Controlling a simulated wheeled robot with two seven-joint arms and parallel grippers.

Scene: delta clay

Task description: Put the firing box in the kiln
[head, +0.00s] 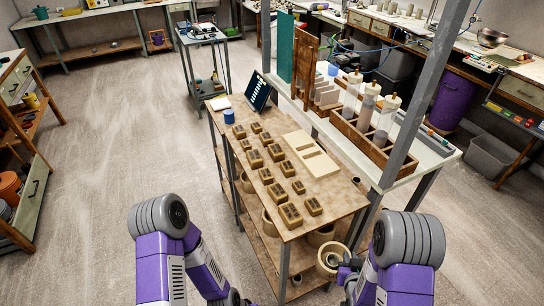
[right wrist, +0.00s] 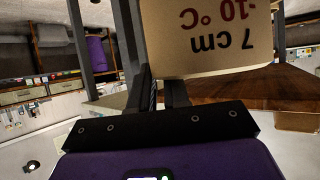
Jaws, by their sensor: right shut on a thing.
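A cream, round, open-topped firing box (head: 328,262) is beside the near right corner of the wooden table in the head view. My right gripper (head: 346,270) is shut on its wall. In the right wrist view the box (right wrist: 205,38) shows upside-down writing, "7 cm -10 °C", and it sits at the dark fingers (right wrist: 162,92). The inside of the box is mostly in shadow. My left arm reaches down at the bottom left of the head view, and its fingertips are out of frame. I cannot make out a kiln.
A grey post (head: 425,95) rises on the right. The floor (head: 110,140) to the left is clear.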

